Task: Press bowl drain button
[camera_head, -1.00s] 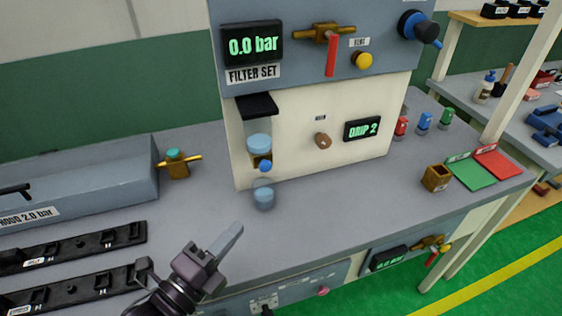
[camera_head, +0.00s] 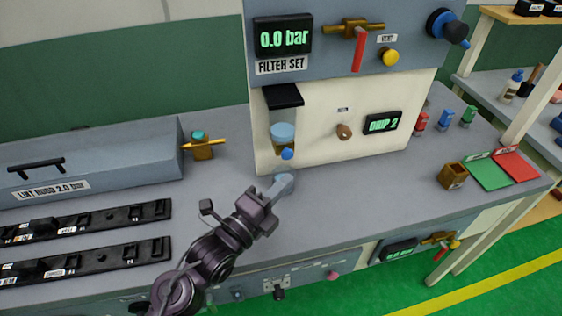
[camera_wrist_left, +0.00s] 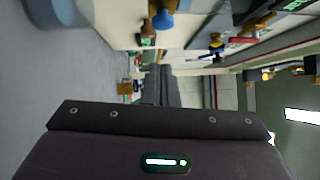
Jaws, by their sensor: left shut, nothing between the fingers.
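The clear filter bowl (camera_head: 283,133) hangs under a black cap on the front of the cream panel, with amber liquid at its bottom. A round blue button (camera_head: 287,154) sits at its lower end; it also shows near the top of the left wrist view (camera_wrist_left: 162,21). A bluish clear cup (camera_head: 291,183) stands on the bench below, partly hidden by my gripper. My left gripper (camera_head: 283,184) is shut and empty, its fingertips below the blue button in the picture and overlapping the cup. Contact with the cup cannot be told. My right gripper is out of view.
A brown knob (camera_head: 343,131) and a "DRIP 2" display (camera_head: 382,122) are on the panel to the right. A brass valve (camera_head: 202,148) stands left. Black rails (camera_head: 85,260) lie front left. A brown box (camera_head: 452,175) is right. The bench centre is clear.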

